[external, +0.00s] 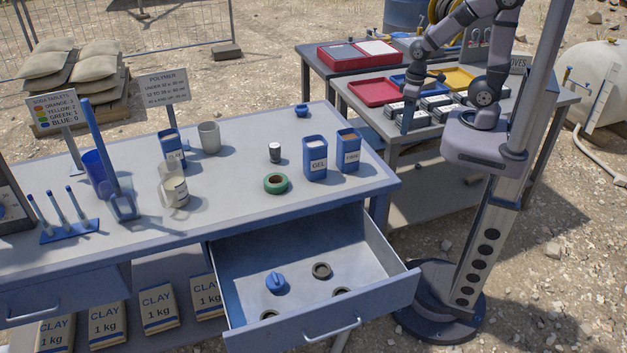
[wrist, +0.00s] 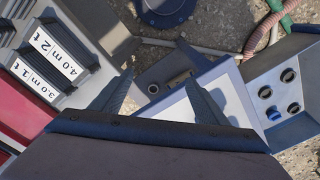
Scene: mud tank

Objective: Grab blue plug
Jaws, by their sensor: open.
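The blue plug (external: 276,281) lies in the open drawer (external: 377,240) of the front bench, toward its left side. It also shows small in the wrist view (wrist: 273,114), at the right. Several dark ring-shaped pieces (external: 321,270) lie around it in the drawer, apart from it. My gripper (external: 405,127) is over the rear bench beside the labelled boxes, well away from the drawer. In the wrist view the fingers (wrist: 158,98) are spread, with nothing visibly held between them.
The rear bench holds a red tray (external: 378,92) and labelled boxes (wrist: 52,56). The drawer is open from above.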

